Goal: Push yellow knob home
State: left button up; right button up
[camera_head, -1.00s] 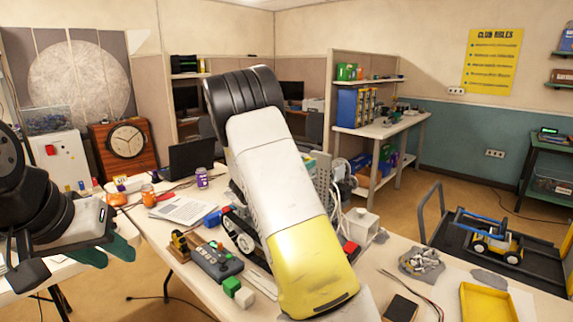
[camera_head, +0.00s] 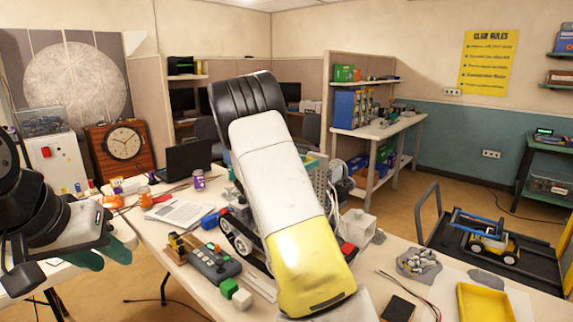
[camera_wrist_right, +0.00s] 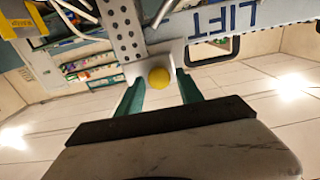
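The yellow knob (camera_wrist_right: 159,77) is a small round ball in the right wrist view, in front of a grey metal bracket with holes and a panel marked "LIFT" (camera_wrist_right: 222,18). My right gripper (camera_wrist_right: 160,90) is open. Its two green fingers stand apart, with the knob between them in the picture; I see a gap on each side and cannot tell the depth. In the head view my right arm hides the knob and the right gripper. My left gripper (camera_head: 104,256) is open and empty at the left, beside the workbench.
A yellow tray (camera_head: 486,303), a black box (camera_head: 398,308) and a grey dish of parts (camera_head: 418,262) lie at the right.

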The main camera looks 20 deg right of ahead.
jog(key=shift+a, duration=0.1)
jog(key=v, duration=0.7)
jog(key=shift+s+a, duration=0.2)
jog(key=shift+a, duration=0.1)
